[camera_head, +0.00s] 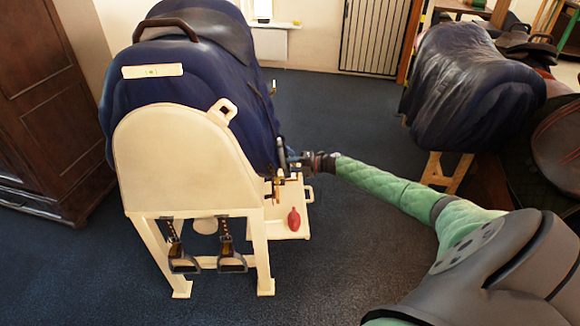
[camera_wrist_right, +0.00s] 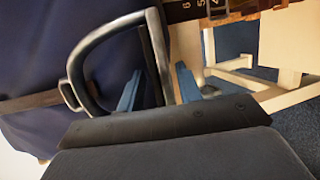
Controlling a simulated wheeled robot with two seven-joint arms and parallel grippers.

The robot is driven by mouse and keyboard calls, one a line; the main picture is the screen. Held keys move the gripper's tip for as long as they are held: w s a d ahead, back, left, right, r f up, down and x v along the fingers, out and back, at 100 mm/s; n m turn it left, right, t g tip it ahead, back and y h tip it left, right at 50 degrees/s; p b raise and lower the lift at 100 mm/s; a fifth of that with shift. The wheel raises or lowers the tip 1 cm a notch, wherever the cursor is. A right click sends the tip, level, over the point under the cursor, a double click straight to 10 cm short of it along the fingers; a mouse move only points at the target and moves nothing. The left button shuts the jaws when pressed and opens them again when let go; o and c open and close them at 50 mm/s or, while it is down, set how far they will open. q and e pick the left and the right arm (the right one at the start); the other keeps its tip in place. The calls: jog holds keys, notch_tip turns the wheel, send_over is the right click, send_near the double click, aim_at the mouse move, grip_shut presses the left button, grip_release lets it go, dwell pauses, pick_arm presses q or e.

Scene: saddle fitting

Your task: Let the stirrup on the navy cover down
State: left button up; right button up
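The navy cover (camera_head: 75,0) (camera_wrist_right: 30,60) drapes over a cream stand, with a dark saddle on top. In the right wrist view a dark metal stirrup (camera_wrist_right: 80,60) lies against the cover, turned sideways, with a brown strap (camera_wrist_right: 35,102) running left from it. My right gripper (camera_head: 287,160) is at the right side of the stand. In the wrist view its blue fingers (camera_wrist_right: 158,88) stand apart, one inside the stirrup's loop and one outside, with the stirrup's straight bar between them. It looks open, with small gaps beside the bar. My left gripper is out of view.
Two black stirrups (camera_head: 230,262) hang at the stand's front (camera_head: 185,165). A red bulb (camera_head: 293,220) sits on a low cream ledge at right. A numbered strap (camera_wrist_right: 190,10) passes above the fingers. A second covered stand (camera_head: 465,95) is at right, a wooden cabinet (camera_head: 40,90) at left.

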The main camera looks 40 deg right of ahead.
jog(key=shift+o, duration=0.2)
jog(key=shift+s, duration=0.1)
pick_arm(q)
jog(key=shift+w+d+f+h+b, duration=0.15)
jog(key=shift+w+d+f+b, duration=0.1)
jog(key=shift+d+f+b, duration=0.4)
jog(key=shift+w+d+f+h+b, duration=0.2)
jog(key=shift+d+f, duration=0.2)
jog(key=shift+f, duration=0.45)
pick_arm(e)
jog(key=v, duration=0.7)
jog(key=shift+s+d, duration=0.25)
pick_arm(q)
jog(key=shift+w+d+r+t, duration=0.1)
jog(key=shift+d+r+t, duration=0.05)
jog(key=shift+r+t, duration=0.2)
